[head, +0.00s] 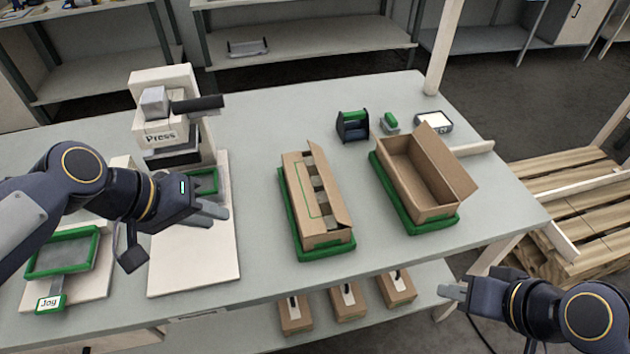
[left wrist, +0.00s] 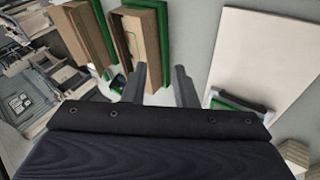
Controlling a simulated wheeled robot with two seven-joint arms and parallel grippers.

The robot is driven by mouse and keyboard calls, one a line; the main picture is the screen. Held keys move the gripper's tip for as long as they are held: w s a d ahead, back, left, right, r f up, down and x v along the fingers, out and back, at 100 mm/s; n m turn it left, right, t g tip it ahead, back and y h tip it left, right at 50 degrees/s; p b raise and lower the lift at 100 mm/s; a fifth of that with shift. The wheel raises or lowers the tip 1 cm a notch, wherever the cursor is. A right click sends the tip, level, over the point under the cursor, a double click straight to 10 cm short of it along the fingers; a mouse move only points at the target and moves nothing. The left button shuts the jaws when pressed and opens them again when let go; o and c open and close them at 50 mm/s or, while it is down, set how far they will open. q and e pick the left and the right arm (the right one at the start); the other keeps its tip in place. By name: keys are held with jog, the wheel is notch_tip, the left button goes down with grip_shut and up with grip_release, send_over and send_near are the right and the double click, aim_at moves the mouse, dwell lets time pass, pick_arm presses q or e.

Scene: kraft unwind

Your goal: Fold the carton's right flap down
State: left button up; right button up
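The brown carton (head: 299,206) in the middle of the table sits in a green-rimmed tray (head: 327,253). Its left flap, marked with a green outline, lies inward over part of the opening. Its right flap (head: 329,189) stands up at a slant along the right side, with pale contents showing in the gap between. My left gripper (head: 212,212) is left of this carton, above the white press board, apart from it. In the left wrist view its fingers (left wrist: 158,84) are apart and empty. My right gripper (head: 452,289) is off the table's front right edge, touching nothing; its finger gap is unclear.
A second, open, empty carton (head: 428,209) stands in a green tray to the right. A press (head: 166,120) stands at back left, with a "Joy" tray (head: 62,254) at left. A dark tape-dispenser-like holder (head: 352,126) sits behind. Small boxes (head: 347,300) are on the lower shelf.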

pick_arm(q)
jog(key=w+d+f+n+g+h+b, duration=0.1)
jog(key=w+d+f+b, duration=0.1)
jog(key=w+f+b, duration=0.45)
jog(key=w+d+f+g+h+b, duration=0.15)
jog(key=w+f, duration=0.25)
jog(key=w, duration=0.6)
jog(key=t+p, duration=0.1)
send_near(328, 180)
jog(key=shift+h, duration=0.25)
jog(key=x, duration=0.6)
jog(key=shift+w+a+f, duration=0.15)
jog(key=shift+w+f, duration=0.2)
grip_shut()
